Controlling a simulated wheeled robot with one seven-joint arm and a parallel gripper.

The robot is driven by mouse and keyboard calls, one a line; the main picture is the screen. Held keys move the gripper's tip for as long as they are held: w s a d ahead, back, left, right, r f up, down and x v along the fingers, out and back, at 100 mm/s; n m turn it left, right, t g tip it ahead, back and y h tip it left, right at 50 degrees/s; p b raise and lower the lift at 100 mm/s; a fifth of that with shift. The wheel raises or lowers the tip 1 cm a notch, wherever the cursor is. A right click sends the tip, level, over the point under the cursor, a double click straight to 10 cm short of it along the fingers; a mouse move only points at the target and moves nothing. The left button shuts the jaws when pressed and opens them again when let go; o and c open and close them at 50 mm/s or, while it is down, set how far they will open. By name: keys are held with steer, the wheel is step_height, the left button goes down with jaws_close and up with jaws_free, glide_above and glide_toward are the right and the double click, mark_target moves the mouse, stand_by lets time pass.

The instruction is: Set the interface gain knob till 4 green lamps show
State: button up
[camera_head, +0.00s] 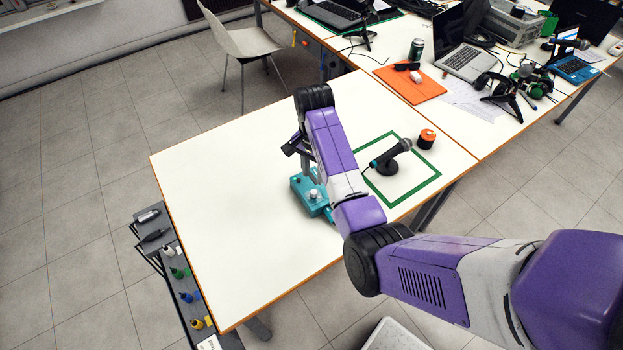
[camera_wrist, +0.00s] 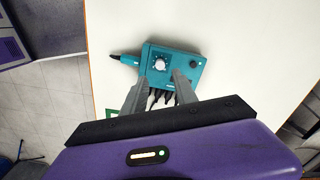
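The teal interface box (camera_wrist: 173,68) lies on the white table, with a round silver-white gain knob (camera_wrist: 160,64) on its top. In the head view the box (camera_head: 303,189) is partly hidden by my arm. My gripper (camera_wrist: 159,79) is over the box with its fingers apart and nothing seen between them. In the wrist view the fingertips show to either side, just below the knob; I cannot tell whether they touch it. I cannot make out any lit green lamps on the box.
A microphone on a stand (camera_head: 391,157) stands inside a green taped square (camera_head: 408,200), right of the box. Cables leave the box. The table's left half (camera_head: 220,190) is clear.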

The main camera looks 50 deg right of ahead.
mark_target(314, 192)
step_height(314, 192, down, 8)
steer(key=b, duration=0.3)
steer(key=shift+r, duration=0.2)
steer(key=shift+f+b, duration=0.85)
steer(key=shift+b, duration=0.1)
steer(key=shift+r, duration=0.3)
steer(key=shift+c, duration=1)
steer(key=shift+p, duration=0.3)
jaws_close()
steer(key=m, duration=0.8)
steer(key=shift+m, duration=0.3)
steer(key=m, duration=1.3)
steer(key=shift+d, duration=0.1)
